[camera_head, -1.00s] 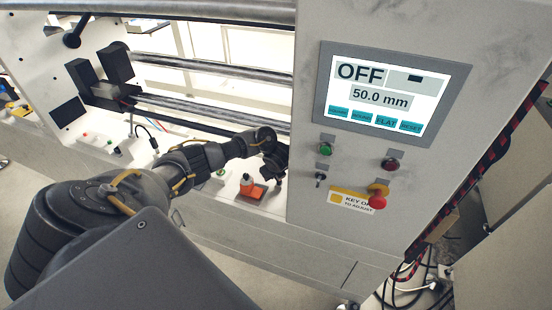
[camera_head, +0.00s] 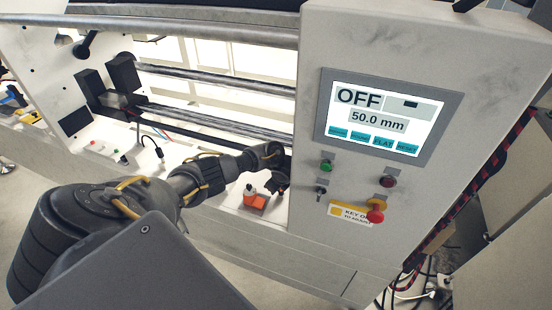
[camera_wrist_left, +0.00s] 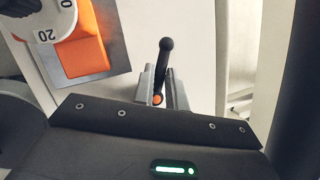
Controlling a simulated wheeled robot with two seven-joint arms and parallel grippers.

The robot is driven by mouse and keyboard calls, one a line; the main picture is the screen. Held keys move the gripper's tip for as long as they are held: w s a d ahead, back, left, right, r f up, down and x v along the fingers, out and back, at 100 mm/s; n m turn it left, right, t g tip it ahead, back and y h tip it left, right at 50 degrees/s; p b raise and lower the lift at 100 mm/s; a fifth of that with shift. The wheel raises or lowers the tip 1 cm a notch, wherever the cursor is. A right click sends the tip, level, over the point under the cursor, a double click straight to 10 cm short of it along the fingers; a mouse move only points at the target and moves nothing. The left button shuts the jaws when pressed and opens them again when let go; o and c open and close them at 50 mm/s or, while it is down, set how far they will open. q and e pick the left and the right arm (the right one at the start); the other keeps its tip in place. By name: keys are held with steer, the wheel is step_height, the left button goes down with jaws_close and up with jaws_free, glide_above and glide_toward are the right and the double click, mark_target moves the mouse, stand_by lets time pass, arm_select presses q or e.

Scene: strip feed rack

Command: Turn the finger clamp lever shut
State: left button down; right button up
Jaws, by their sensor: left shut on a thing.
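The clamp lever shows in the left wrist view as a black handle (camera_wrist_left: 165,55) with a rounded end, standing up between my fingers. My left gripper (camera_wrist_left: 161,88) is shut on this lever, one grey finger on each side. A small orange piece (camera_wrist_left: 157,99) shows low between the fingers. In the head view my left gripper (camera_head: 278,184) is beside the front panel of the machine, and the lever cannot be made out there. My right gripper is in neither view.
An orange block (camera_head: 256,199) stands left of the gripper; the wrist view shows it (camera_wrist_left: 85,50) with a white numbered dial (camera_wrist_left: 45,18) close by. The control cabinet with its screen (camera_head: 385,118), reading OFF and 50.0 mm, stands right of the gripper. Steel rollers (camera_head: 215,75) run behind.

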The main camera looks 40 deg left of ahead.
arm_select(q)
steer(key=c, duration=1.4)
jaws_free()
